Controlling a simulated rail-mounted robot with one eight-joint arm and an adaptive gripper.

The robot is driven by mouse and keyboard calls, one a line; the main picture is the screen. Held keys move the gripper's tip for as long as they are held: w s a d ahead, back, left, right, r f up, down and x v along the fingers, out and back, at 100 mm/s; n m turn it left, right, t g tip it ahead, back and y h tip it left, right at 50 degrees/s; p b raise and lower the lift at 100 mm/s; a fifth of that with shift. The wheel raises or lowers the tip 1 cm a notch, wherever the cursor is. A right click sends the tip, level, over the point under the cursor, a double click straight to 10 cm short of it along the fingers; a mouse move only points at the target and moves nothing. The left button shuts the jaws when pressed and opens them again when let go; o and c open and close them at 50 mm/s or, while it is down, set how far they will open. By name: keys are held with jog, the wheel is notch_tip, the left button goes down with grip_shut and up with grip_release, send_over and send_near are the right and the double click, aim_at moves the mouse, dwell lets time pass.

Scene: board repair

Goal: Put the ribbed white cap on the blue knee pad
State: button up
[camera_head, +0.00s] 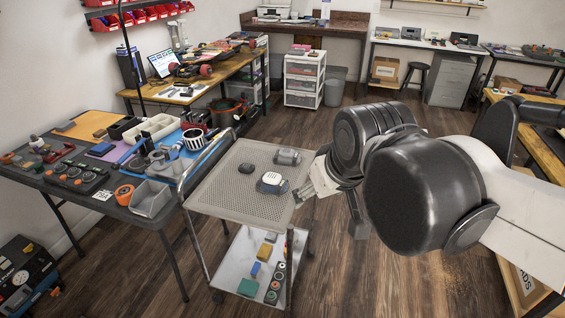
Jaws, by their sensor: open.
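A small white rounded piece, seemingly the ribbed white cap (272,178), is on the perforated top of the grey cart. Blue shows around its lower edge, which may be the blue knee pad (262,187); the ribs and the exact contact are too small to tell. My gripper (304,194) is just right of the white piece, over the cart's right edge. It is open, and nothing shows between its fingers. My arm comes in from the right and hides the floor behind it.
A dark rounded piece (246,168) and a grey cylinder (287,156) lie near the white piece on the cart top (225,192). The front of the cart top is clear. A crowded dark table (112,206) stands at the left. Blocks lie on the lower shelf (234,271).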

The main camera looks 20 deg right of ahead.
jog(key=shift+m+t, duration=0.5)
jog(key=shift+m, duration=0.1)
jog(key=s+f, duration=0.1)
jog(key=s, duration=0.2)
jog(key=s+f, duration=0.1)
jog(key=shift+s+f, duration=0.15)
jog(key=shift+f, duration=0.15)
